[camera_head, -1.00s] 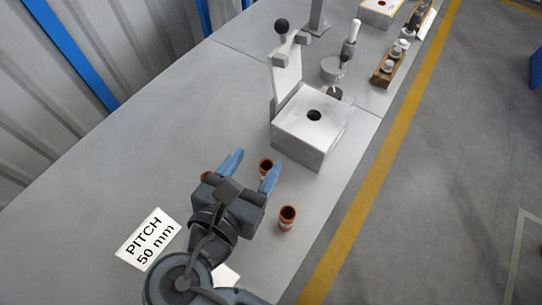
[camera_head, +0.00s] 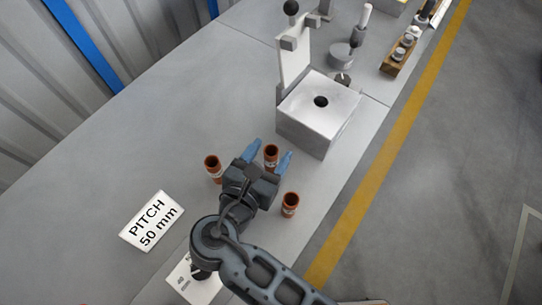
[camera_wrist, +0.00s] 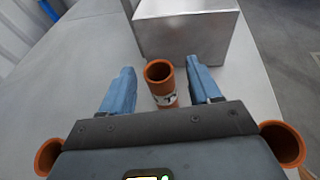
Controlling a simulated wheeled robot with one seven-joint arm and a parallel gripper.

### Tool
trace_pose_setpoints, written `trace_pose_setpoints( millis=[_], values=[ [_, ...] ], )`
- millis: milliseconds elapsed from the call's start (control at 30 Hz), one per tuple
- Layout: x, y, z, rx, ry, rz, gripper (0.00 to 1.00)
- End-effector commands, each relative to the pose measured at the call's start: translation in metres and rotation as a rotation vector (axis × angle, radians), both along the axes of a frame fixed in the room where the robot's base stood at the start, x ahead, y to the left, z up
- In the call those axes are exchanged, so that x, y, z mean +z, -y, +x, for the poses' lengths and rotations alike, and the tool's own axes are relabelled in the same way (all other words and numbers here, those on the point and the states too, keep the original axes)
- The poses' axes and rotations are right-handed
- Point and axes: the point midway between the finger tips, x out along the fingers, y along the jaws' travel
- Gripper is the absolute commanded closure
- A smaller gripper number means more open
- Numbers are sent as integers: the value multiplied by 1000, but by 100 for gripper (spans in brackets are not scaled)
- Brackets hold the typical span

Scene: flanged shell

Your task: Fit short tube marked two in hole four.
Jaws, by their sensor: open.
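Three short orange-brown tubes stand upright on the grey table. The middle tube (camera_head: 271,155) is between the blue fingers of my gripper (camera_head: 269,158), which is open. In the wrist view the middle tube (camera_wrist: 161,82) stands between the two fingertips (camera_wrist: 161,88), apart from both, with a partly readable label beginning with T. The left tube (camera_head: 213,168) and the right tube (camera_head: 290,205) stand on either side of my gripper. Their markings are too small to read. A grey block (camera_head: 318,122) with one dark hole (camera_head: 320,101) in its top stands beyond the tubes. No hole number is readable.
A white upright plate with a black ball knob (camera_head: 291,8) stands behind the block. A "PITCH 50 mm" sign (camera_head: 152,221) lies at the left. A wooden holder (camera_head: 402,54) and a round grey piece (camera_head: 339,55) are at the back.

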Motion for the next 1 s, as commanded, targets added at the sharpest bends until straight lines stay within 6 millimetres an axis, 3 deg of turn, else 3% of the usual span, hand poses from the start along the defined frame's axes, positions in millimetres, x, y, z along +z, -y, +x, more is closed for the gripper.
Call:
trace_pose_setpoints(
  millis=[200, 467, 1000],
  values=[
    [-7, 11, 23, -1, 0, 1, 38],
    [-8, 12, 25, 0, 0, 0, 38],
    [-8, 12, 25, 0, 0, 0, 88]
  ],
)
